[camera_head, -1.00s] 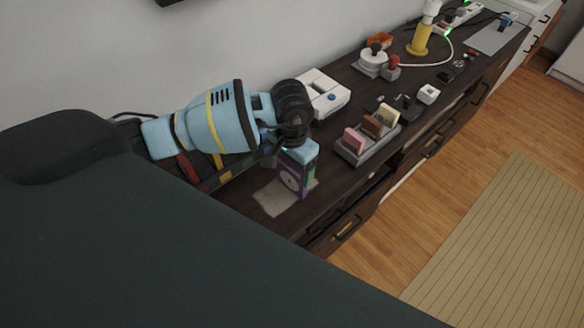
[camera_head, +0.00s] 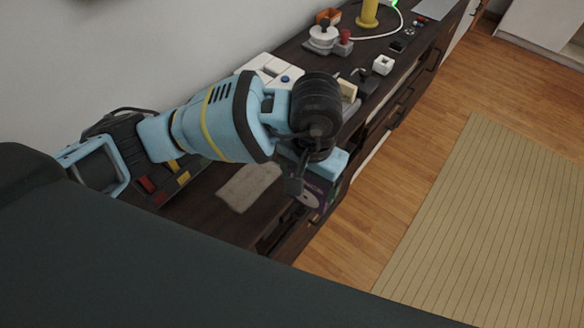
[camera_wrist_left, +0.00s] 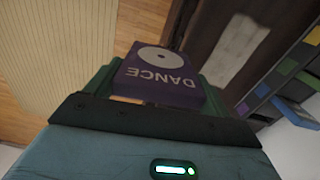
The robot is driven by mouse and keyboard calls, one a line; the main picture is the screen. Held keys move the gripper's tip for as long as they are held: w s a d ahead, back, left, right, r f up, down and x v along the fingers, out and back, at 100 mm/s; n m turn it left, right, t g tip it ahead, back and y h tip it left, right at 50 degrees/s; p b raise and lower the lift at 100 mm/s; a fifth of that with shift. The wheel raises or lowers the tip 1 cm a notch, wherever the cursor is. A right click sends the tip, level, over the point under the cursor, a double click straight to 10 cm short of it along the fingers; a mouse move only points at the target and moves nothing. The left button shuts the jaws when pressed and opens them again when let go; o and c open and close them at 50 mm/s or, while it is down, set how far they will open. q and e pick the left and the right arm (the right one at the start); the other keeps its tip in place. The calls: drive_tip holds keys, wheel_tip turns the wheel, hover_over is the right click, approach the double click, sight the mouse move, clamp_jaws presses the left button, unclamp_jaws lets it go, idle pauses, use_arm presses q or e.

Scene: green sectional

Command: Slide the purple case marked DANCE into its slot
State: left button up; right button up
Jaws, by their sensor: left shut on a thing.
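The purple case marked DANCE (camera_wrist_left: 160,75) is between the green fingers of my left gripper (camera_wrist_left: 158,92) in the left wrist view, with its white disc and lettering showing. In the head view my left gripper (camera_head: 318,168) is shut on the case (camera_head: 307,198), which is held near the front edge of the dark cabinet. The grey rack of upright cases is mostly hidden behind my left wrist; a cream case (camera_head: 348,90) shows past it. The empty slot cannot be seen. My right gripper is not in view.
A pale flat sheet (camera_head: 246,186) lies on the cabinet top (camera_head: 205,200). A white box (camera_head: 268,70), a white cube (camera_head: 383,65) and a yellow stand (camera_head: 367,14) are farther back. A dark green surface (camera_head: 130,270) fills the lower left.

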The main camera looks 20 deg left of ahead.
use_arm(q)
drive_tip(key=shift+s+d, duration=0.15)
drive_tip(key=shift+d, duration=0.45)
drive_tip(key=shift+a+r, duration=0.1)
drive_tip(key=s+a+r+n, duration=0.1)
drive_tip(key=s+a+r, duration=0.1)
drive_tip(key=a, duration=0.5)
drive_tip(key=s+a+r+n, duration=0.1)
drive_tip(key=s+a+r, duration=0.1)
drive_tip(key=a, duration=0.5)
drive_tip(key=shift+s+n, duration=0.25)
drive_tip(key=shift+n, duration=0.15)
drive_tip(key=shift+a+r, duration=0.1)
drive_tip(key=shift+a, duration=0.05)
